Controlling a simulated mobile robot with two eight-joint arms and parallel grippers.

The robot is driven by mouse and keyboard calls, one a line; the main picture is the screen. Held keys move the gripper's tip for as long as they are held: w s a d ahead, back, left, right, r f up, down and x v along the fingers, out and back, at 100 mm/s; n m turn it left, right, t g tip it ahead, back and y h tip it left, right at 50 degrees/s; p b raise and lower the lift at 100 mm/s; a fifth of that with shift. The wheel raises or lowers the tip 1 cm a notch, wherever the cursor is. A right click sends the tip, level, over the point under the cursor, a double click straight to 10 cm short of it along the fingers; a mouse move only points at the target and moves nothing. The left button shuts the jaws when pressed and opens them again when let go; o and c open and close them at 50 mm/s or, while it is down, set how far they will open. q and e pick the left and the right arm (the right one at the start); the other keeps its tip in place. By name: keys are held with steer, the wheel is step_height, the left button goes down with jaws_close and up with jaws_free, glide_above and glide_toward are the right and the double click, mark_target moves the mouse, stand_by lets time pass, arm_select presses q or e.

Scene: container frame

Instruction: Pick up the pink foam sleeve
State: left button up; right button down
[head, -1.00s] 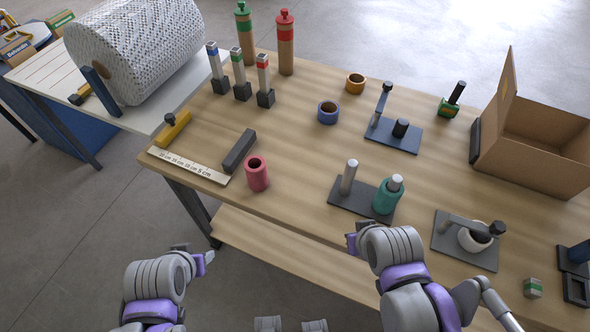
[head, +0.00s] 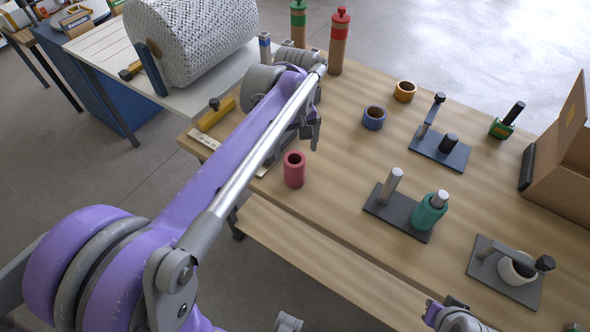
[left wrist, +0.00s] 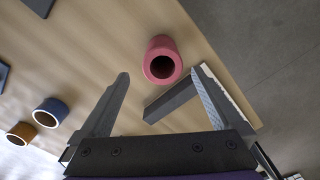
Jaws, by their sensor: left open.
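The pink foam sleeve (head: 294,172) stands upright on the wooden table near its front left edge, its hole facing up. It also shows in the left wrist view (left wrist: 161,58), beyond the fingertips and roughly centred between them. My left gripper (head: 312,134) is above the table, just behind and to the right of the sleeve in the head view. In the left wrist view my left gripper (left wrist: 161,78) is open with nothing between its fingers. My right gripper (head: 440,310) is only partly in view at the bottom edge, and its jaws cannot be made out.
A dark bar (left wrist: 170,98) and a ruler (left wrist: 235,95) lie close to the sleeve. A blue ring (head: 374,117) and an orange ring (head: 404,91) lie farther back. A teal sleeve (head: 430,212) sits on a post base to the right. A cardboard box (head: 562,165) stands at far right.

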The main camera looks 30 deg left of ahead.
mark_target(295, 170)
arm_select(q)
steer(key=f, duration=0.9)
steer(key=shift+s+f, duration=0.2)
steer(key=shift+s, duration=0.05)
arm_select(e)
steer(key=shift+f, duration=0.3)
arm_select(q)
steer(key=shift+c, duration=0.2)
